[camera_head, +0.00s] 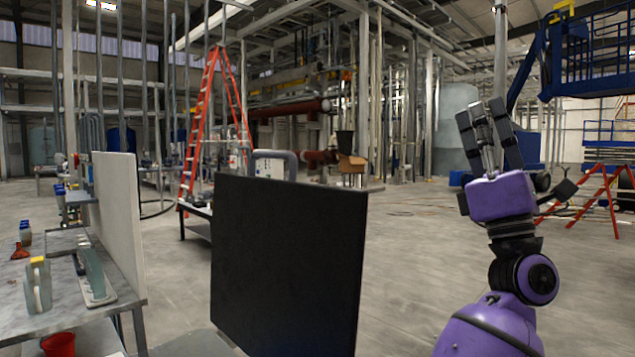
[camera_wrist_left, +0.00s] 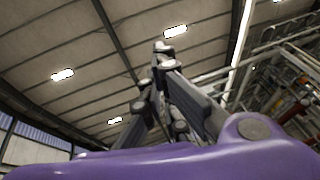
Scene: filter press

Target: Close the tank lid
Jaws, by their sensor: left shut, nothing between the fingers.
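A black flat panel (camera_head: 288,265), which looks like the tank lid, stands upright in the middle of the head view. A grey loop handle (camera_head: 273,154) shows above its top edge. The tank under it cannot be made out. In the left wrist view the fingers (camera_wrist_left: 163,62) come together against the ceiling, and no lid shows there.
A pale upright panel (camera_head: 118,215) stands at a grey workbench (camera_head: 40,318) on the left, with bottles, tools and a red cup (camera_head: 58,344). An orange ladder (camera_head: 208,125) stands behind.

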